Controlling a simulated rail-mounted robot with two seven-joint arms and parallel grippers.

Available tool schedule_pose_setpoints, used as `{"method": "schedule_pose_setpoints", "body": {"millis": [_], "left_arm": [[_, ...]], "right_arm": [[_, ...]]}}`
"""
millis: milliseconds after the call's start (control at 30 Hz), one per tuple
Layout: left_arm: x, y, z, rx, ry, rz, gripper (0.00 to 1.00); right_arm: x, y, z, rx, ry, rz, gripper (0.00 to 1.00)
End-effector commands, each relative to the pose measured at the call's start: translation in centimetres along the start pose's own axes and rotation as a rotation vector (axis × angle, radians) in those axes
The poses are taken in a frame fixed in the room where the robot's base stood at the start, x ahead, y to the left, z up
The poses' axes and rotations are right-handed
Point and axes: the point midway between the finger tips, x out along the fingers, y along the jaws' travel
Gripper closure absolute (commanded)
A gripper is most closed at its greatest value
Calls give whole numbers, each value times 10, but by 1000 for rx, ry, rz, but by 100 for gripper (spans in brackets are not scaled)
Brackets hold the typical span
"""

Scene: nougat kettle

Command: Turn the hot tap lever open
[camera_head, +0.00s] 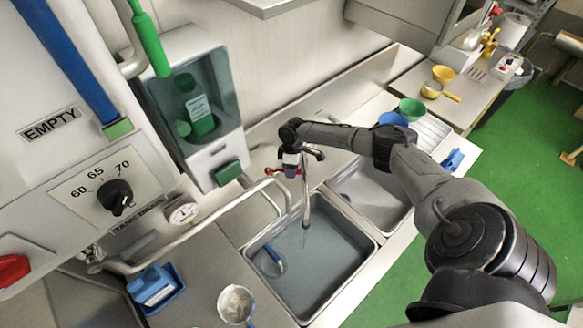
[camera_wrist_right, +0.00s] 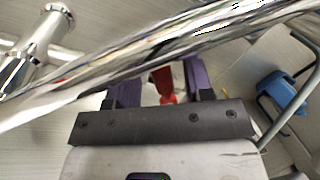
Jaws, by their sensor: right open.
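The tap's chrome spout (camera_head: 306,200) stands over the left sink basin. A red lever (camera_head: 281,171) shows at the tap body. My right gripper (camera_head: 291,171) reaches over the tap from the right and hides part of it. In the right wrist view, its two purple-padded fingers (camera_wrist_right: 162,82) are apart, with the red lever (camera_wrist_right: 162,78) visible between them. Whether either finger touches the lever cannot be told. A shiny chrome pipe (camera_wrist_right: 150,62) crosses in front of the fingers in that view. My left gripper is not in view.
The left basin (camera_head: 366,238) holds water and a round strainer-like tool (camera_head: 271,262). A bent metal pipe (camera_head: 205,226) runs left of the tap. A blue container (camera_head: 153,288) and a ladle (camera_head: 236,303) lie front left.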

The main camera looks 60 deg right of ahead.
Motion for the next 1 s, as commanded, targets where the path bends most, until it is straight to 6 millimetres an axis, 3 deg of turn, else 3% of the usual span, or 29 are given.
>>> {"method": "schedule_pose_setpoints", "body": {"millis": [67, 533, 1000], "left_arm": [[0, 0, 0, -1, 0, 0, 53], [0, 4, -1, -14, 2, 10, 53], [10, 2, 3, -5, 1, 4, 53]], "right_arm": [[0, 0, 0, 0, 0, 0, 53], [0, 0, 0, 0, 0, 0, 98], [2, 0, -10, -41, -6, 0, 100]]}}
